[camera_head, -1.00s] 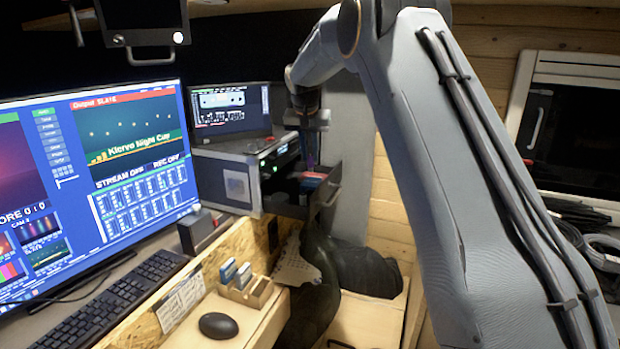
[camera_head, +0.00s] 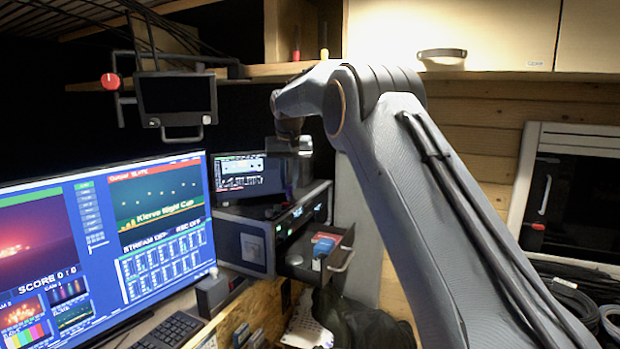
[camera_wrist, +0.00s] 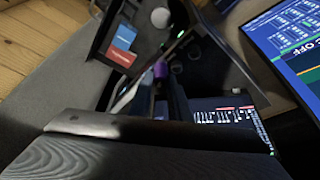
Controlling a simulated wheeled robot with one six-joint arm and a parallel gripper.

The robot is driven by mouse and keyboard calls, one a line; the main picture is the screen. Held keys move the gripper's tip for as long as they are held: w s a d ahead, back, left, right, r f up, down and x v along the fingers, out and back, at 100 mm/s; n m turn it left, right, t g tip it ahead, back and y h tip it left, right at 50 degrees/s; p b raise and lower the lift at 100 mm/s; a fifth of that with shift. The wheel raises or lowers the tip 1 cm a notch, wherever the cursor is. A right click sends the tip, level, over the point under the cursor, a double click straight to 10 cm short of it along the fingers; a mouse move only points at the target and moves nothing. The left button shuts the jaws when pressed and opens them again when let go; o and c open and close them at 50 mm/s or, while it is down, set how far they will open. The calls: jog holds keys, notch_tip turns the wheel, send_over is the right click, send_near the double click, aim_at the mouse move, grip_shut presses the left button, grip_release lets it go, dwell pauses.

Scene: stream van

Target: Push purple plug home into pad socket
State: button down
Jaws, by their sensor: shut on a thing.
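The purple plug (camera_wrist: 160,70) shows as a small purple end at my gripper's dark fingertips (camera_wrist: 163,88) in the wrist view. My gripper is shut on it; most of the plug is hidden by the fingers. In the head view my gripper (camera_head: 291,178) points down, above the front of the equipment case and beside the small screen, clear of the open drawer. The plug cannot be made out in the head view. I cannot pick out the pad socket in either view.
A small screen (camera_head: 240,175) stands on the case. A large monitor (camera_head: 160,225) is at left. A hanging monitor (camera_head: 176,98) is above.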

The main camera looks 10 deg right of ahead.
jog(key=a+r+n+p, duration=0.2)
jog(key=a+r+p, duration=0.1)
jog(key=a, duration=0.3)
jog(key=shift+s+a+y+p, duration=0.2)
jog(key=shift+y+p, duration=0.15)
jog(key=shift+y, duration=0.05)
jog(key=shift+r, duration=0.1)
jog(key=shift+f+b, duration=1.15)
jog(key=shift+f, duration=1.25)
jog(key=shift+f+b, duration=0.6)
jog(key=shift+f, duration=0.8)
jog(key=c, duration=1.6)
grip_release()
jog(key=shift+o, duration=0.2)
jog(key=shift+r, duration=0.1)
